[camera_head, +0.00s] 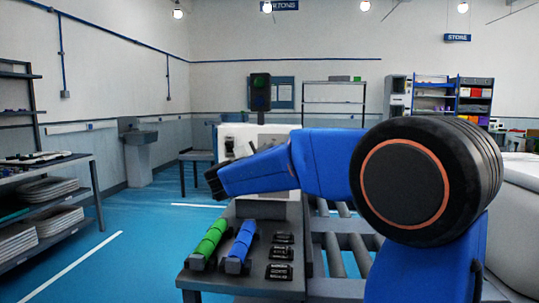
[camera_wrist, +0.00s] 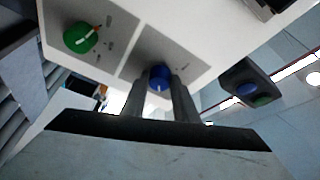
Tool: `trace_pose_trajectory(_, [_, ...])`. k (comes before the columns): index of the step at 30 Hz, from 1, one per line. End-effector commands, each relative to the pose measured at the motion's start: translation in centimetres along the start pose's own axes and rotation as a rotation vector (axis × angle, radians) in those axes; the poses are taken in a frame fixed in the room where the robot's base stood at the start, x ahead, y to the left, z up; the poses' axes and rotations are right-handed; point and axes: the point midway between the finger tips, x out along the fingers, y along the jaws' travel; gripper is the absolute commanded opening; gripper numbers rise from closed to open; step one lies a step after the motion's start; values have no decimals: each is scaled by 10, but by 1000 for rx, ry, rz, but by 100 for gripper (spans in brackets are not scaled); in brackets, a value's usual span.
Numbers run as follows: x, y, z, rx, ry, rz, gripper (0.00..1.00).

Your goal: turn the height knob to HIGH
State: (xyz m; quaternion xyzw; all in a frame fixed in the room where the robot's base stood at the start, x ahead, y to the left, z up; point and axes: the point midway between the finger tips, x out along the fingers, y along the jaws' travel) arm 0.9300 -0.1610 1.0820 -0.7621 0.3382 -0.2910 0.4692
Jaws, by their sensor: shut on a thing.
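In the wrist view, a blue round knob (camera_wrist: 159,78) sits on a grey plate of a white panel (camera_wrist: 190,25). My gripper (camera_wrist: 162,92) has its two dark fingers shut on the blue knob, one on each side. A green knob (camera_wrist: 80,38) with a white pointer line sits on the neighbouring grey plate, apart from my gripper. Small dark marks beside the knobs are too small to read, so I cannot tell which setting the blue knob points to. In the head view, my blue arm partly covers the white machine (camera_head: 262,135), and the knobs are hidden.
A grey table (camera_head: 225,283) in front holds a green-handled tool (camera_head: 210,243), a blue-handled tool (camera_head: 241,246) and several black labelled blocks (camera_head: 279,271). A roller conveyor (camera_head: 343,245) lies to its right. Shelves (camera_head: 45,190) stand at left, with open blue floor (camera_head: 145,240) between.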

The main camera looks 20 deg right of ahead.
Motion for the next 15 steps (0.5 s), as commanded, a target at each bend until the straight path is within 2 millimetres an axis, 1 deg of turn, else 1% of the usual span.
trace_pose_trajectory(1, [0, 2, 0, -1, 1, 3, 4])
trace_pose_trajectory(2, [0, 2, 0, -1, 1, 3, 34])
trace_pose_trajectory(3, [0, 2, 0, -1, 0, 2, 43])
trace_pose_trajectory(4, [0, 1, 0, -1, 0, 2, 45])
trace_pose_trajectory(11, [0, 1, 0, -1, 0, 1, 45])
trace_pose_trajectory(15, [-4, 0, 0, -1, -1, 0, 45])
